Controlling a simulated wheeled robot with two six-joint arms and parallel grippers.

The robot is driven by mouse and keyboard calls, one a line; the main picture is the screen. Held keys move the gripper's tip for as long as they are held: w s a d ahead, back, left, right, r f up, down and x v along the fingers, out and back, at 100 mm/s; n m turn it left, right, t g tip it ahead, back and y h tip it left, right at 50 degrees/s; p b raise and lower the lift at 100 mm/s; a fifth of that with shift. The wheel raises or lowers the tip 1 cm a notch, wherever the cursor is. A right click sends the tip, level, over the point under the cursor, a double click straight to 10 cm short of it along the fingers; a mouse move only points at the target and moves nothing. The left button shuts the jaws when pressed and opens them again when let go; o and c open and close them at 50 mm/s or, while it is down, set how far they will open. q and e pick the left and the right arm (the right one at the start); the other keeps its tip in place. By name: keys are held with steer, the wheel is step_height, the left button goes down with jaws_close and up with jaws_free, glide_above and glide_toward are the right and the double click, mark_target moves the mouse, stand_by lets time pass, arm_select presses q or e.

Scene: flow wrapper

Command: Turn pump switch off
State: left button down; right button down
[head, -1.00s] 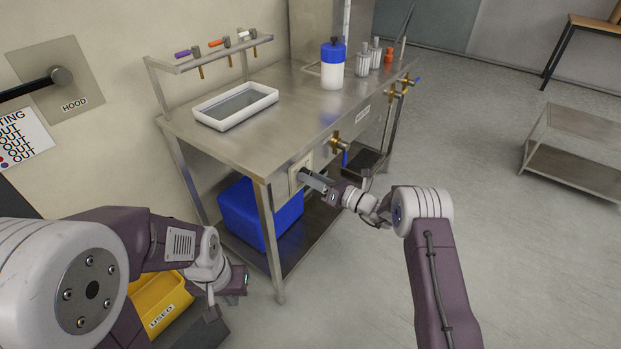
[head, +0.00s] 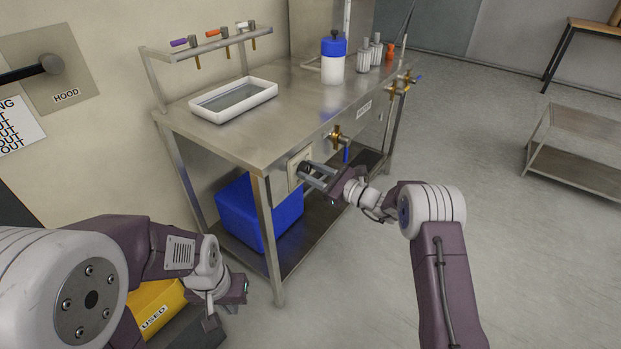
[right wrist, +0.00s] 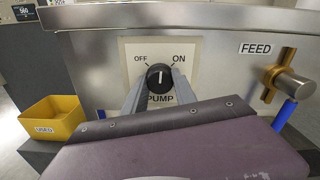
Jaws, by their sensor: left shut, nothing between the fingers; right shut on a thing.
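The pump switch is a round black knob (right wrist: 160,77) on a pale panel (right wrist: 187,85) marked OFF at upper left, ON at upper right and PUMP below. Its white pointer stands about straight up, between OFF and ON. My right gripper (right wrist: 159,88) has its fingers on both sides of the knob and is shut on it. In the head view, the right gripper (head: 306,173) reaches the panel (head: 294,166) on the bench front and partly hides the knob. My left gripper (head: 222,312) is shut and empty, low at the left, away from the switch.
The feed valve (right wrist: 288,83) with a blue handle sits right of the switch. A steel bench (head: 225,143) carries a white tray (head: 233,113) and a blue-topped bottle (head: 333,62). A blue bin (head: 233,205) is underneath. A yellow bin (head: 165,305) is near my left arm.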

steer(key=n+b, duration=0.2)
steer(key=b, duration=0.1)
steer(key=n+b, duration=0.3)
steer(key=b, duration=0.1)
steer(key=n+b, duration=0.3)
steer(key=shift+f, duration=0.3)
steer(key=shift+r+n+b, duration=0.2)
steer(key=shift+n+b, duration=0.9)
steer(key=shift+b, duration=0.25)
steer(key=c, duration=1)
jaws_free()
steer(key=shift+r, duration=0.1)
steer(key=p+v, duration=0.3)
steer(key=v, duration=0.6)
